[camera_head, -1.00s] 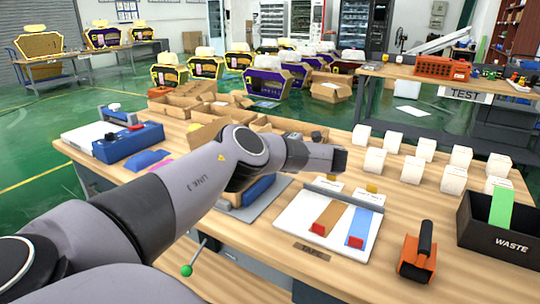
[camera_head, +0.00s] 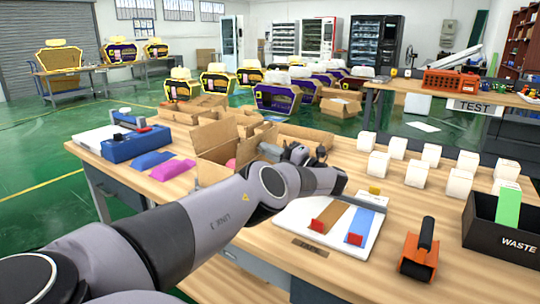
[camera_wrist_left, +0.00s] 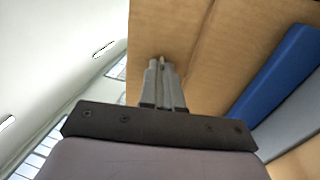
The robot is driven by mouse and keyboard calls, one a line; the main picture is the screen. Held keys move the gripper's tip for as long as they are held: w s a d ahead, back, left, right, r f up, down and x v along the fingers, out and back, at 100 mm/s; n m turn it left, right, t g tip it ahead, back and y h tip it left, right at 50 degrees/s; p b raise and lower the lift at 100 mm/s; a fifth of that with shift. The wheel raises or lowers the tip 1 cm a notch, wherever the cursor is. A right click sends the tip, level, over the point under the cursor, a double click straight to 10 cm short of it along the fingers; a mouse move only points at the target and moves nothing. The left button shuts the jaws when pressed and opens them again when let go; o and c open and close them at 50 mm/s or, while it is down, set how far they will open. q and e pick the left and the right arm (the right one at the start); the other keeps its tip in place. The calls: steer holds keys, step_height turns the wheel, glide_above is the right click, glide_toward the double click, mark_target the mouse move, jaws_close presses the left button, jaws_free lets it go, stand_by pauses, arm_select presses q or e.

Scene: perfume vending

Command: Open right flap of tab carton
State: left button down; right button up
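The cardboard carton (camera_head: 212,142) stands open-topped in the middle of the table in the head view, with tan flaps raised. Something pink shows at its near side. My left arm crosses in front of it and hides its lower part. My left gripper (camera_head: 292,153) is at the carton's right side. In the left wrist view, the gripper's fingers (camera_wrist_left: 160,72) are close together, with tips at a brown cardboard panel (camera_wrist_left: 215,40) that has a crease. No flap edge is visible between them. My right gripper is not in view.
A blue device (camera_head: 135,143) and blue and pink pads (camera_head: 172,169) lie left. Several white boxes (camera_head: 417,173), an orange tape dispenser (camera_head: 418,255) and a black waste bin (camera_head: 500,232) stand right. A white board (camera_head: 290,218) lies in front. Other cartons are behind.

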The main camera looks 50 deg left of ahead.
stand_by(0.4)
arm_select(q)
steer(key=c, duration=1.3)
jaws_free()
steer(key=shift+d+f, duration=0.1)
steer(key=shift+d, duration=0.05)
steer(key=b+v, duration=0.2)
steer(key=v, duration=0.5)
steer(key=shift+f, duration=0.1)
